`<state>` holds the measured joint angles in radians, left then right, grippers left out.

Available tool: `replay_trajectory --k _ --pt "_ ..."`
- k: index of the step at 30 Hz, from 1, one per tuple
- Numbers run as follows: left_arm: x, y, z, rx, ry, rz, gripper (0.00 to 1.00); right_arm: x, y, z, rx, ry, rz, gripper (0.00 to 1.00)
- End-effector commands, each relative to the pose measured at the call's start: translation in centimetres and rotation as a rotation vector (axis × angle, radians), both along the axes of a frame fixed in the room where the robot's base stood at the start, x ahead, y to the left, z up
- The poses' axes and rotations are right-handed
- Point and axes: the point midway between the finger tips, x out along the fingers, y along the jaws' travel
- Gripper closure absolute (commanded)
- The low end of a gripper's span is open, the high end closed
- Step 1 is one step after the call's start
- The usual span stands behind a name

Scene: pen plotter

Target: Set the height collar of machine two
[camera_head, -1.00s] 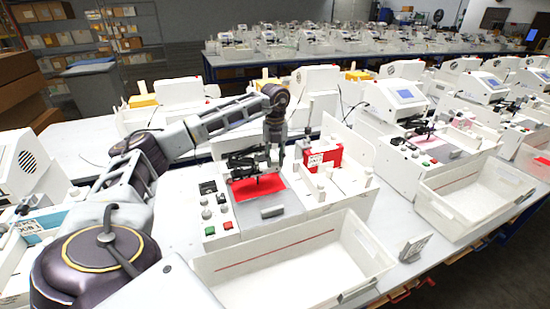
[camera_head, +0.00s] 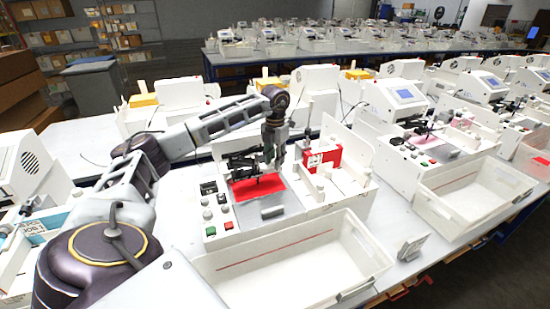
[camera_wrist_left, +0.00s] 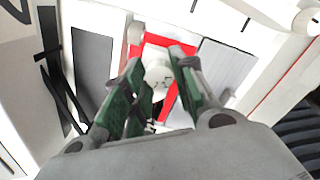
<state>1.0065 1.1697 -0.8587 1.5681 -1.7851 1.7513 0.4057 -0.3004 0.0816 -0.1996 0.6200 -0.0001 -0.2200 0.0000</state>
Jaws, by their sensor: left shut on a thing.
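My left gripper (camera_head: 272,160) is over a white pen plotter (camera_head: 240,232) in the head view, just above its red work area (camera_head: 258,187). In the left wrist view, the green-padded fingers (camera_wrist_left: 158,70) are shut on a white round collar-like part (camera_wrist_left: 157,76) with small dark marks on its face. The red sheet also shows behind it in the wrist view (camera_wrist_left: 186,50). The marks are too small to read, and the fingers hide part of the collar. In the head view the collar is hidden by the gripper. My right gripper is not in view.
Green and red buttons (camera_head: 215,219) and dark knobs line the plotter's left side. A white open bin (camera_head: 375,262) stands in front. A similar plotter (camera_head: 404,97) stands further right.

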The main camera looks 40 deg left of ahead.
Motion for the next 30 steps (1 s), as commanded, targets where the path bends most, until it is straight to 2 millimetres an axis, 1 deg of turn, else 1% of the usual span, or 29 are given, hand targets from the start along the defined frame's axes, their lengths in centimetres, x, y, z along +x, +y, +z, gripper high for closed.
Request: replay_trajectory --k 6,15,21,30 --pt "0.05 0.07 0.14 0.0 -0.003 -0.152 0.97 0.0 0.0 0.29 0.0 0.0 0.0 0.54" --pt "0.06 0.06 0.15 0.0 -0.004 -0.293 0.97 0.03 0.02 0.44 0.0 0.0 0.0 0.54" --pt "0.07 0.06 0.16 0.001 -0.004 -0.329 0.97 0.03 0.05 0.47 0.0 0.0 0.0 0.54" --pt "0.08 0.07 0.15 0.001 -0.004 -0.335 0.97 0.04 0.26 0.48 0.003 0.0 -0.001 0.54"
